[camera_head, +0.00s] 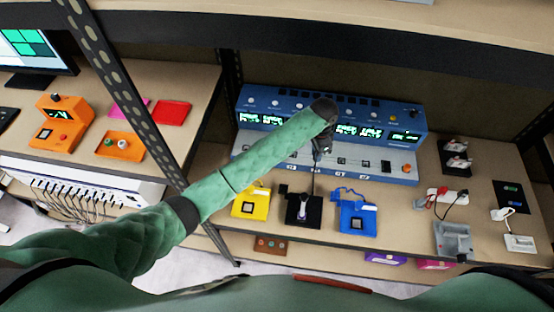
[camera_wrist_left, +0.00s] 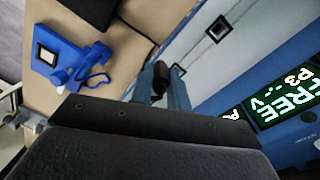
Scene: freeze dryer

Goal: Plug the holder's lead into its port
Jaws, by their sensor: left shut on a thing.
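The black holder (camera_head: 303,212) stands on the bench between a yellow and a blue one. Its thin dark lead rises from it to my left gripper (camera_head: 321,152), which is in front of the blue machine's light lower panel. The left gripper is shut on a small dark plug, also seen in the left wrist view (camera_wrist_left: 160,80). The plug's tip is largely hidden by the gripper. Square dark ports line the panel; one port (camera_wrist_left: 218,29) shows in the wrist view, apart from the plug. I cannot tell which port matches. My right gripper is not in view.
The blue machine (camera_head: 400,120) has lit green displays, one reading "FREE P3". The yellow holder (camera_head: 251,203) and blue holder (camera_head: 357,214) flank the black one. A white power strip (camera_head: 448,196) lies at right. A perforated post (camera_head: 125,95) stands at left.

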